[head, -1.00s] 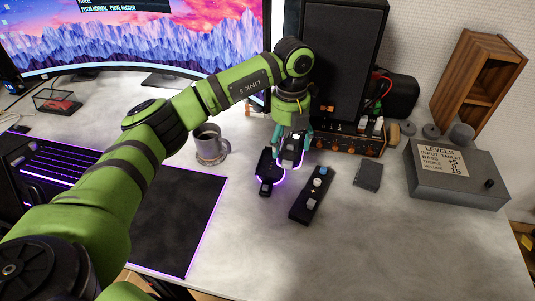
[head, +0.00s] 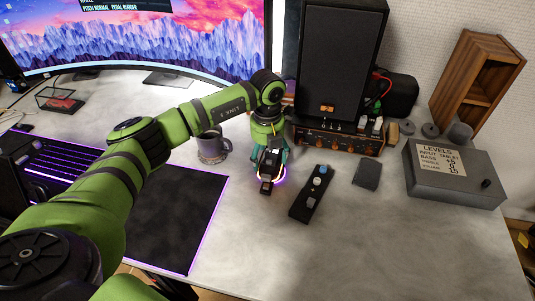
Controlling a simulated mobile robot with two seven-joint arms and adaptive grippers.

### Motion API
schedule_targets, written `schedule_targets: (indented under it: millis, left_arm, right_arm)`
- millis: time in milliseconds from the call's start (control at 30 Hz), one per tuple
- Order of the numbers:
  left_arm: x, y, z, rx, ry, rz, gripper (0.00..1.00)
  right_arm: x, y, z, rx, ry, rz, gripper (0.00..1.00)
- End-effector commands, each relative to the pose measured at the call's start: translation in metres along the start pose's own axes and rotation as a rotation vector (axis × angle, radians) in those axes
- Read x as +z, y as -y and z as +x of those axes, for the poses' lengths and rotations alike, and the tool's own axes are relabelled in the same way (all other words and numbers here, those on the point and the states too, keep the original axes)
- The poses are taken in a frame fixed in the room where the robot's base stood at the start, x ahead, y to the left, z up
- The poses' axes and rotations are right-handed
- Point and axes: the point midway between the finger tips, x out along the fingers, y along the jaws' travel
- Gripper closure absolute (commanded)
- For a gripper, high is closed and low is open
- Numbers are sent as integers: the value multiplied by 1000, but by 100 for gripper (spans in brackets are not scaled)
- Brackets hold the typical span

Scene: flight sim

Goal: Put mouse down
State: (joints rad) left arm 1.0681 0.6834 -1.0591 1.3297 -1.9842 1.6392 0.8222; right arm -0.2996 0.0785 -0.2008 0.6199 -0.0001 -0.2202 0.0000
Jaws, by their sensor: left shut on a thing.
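My left gripper (head: 270,158) points down at the table in the middle of the head view. It is shut on the mouse (head: 269,163), a small dark thing mostly hidden between the teal fingers. The mouse is directly over a black stand (head: 266,187) with a purple glow. Only the stand's near end and part of the glowing rim show. I cannot tell whether the mouse touches the stand. My right gripper is not in view.
A grey mug (head: 212,150) stands left of the gripper. A black button strip (head: 310,196) lies to its right. Behind are a speaker (head: 338,65) on an amplifier (head: 338,140). A black mat (head: 178,220) lies front left; the table in front is clear.

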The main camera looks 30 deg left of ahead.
Motion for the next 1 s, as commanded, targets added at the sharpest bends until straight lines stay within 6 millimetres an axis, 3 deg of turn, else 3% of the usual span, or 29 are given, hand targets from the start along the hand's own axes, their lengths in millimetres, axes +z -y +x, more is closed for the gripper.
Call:
schedule_targets:
  millis: [67, 100, 167, 667, 1000]
  left_arm:
    - [0, 0, 3, 0, 0, 0, 64]
    - [0, 0, 4, 0, 0, 0, 19]
    - [0, 0, 3, 0, 0, 0, 0]
    - [1, 0, -7, -1, 2, 0, 0]
    - [1, 1, -75, -2, 5, 0, 0]
  right_arm:
    - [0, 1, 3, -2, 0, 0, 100]
    - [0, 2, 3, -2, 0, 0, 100]
    - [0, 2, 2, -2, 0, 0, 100]
    - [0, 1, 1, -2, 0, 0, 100]
    - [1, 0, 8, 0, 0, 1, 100]
